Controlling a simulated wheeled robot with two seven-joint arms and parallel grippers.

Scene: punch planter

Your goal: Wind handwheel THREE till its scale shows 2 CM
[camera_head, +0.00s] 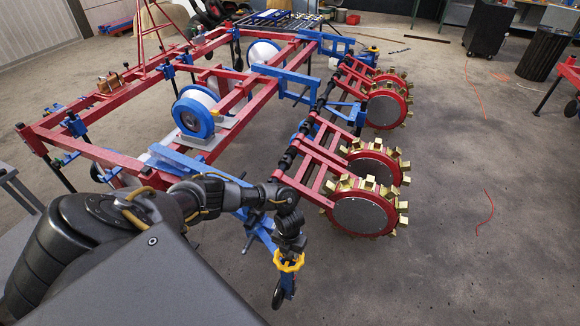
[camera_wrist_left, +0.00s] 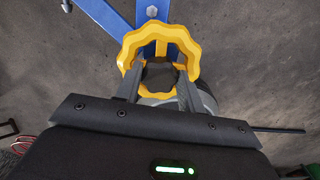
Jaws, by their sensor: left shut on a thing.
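A yellow scalloped handwheel (camera_head: 288,261) sits on a blue post at the near end of the red and blue planter frame. It also shows large in the left wrist view (camera_wrist_left: 158,45), with a blue bracket (camera_wrist_left: 105,14) behind it. My left gripper (camera_head: 290,245) comes down from above and is shut on the yellow handwheel; in the left wrist view its two fingers (camera_wrist_left: 158,82) reach onto the rim. A dark wheel (camera_head: 279,294) is below the handwheel. I cannot read a number or scale in either view. My right gripper is not in view.
The red planter frame (camera_head: 110,159) fills the left and middle. Punch wheels with brass cups (camera_head: 360,213) stand right of my left gripper. The concrete floor at the right is mostly clear, with a thin red cord (camera_head: 487,212) on it.

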